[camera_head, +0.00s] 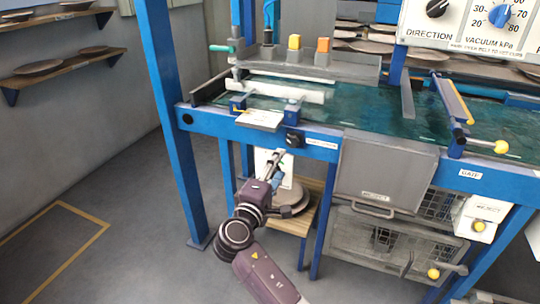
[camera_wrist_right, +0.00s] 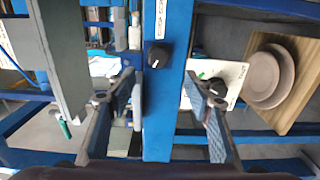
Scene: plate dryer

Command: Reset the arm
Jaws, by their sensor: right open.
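My right arm comes up from the bottom in the head view. Its gripper (camera_head: 275,163) is in front of the blue front beam (camera_head: 319,143) of the dryer bench, a little below and left of a black knob (camera_head: 294,140). In the right wrist view the gripper (camera_wrist_right: 161,88) is open and empty. Its two fingers stand on either side of the blue beam, with the black knob (camera_wrist_right: 158,55) showing between them. I cannot tell whether either finger touches the beam. My left gripper is not in view.
A wooden stand (camera_head: 292,222) with grey plates (camera_head: 291,204) is under the bench behind my wrist; the plates also show in the wrist view (camera_wrist_right: 264,77). A blue post (camera_head: 168,100) rises left of the arm. Open floor (camera_head: 130,230) lies to the left. A grey panel (camera_head: 385,165) hangs right.

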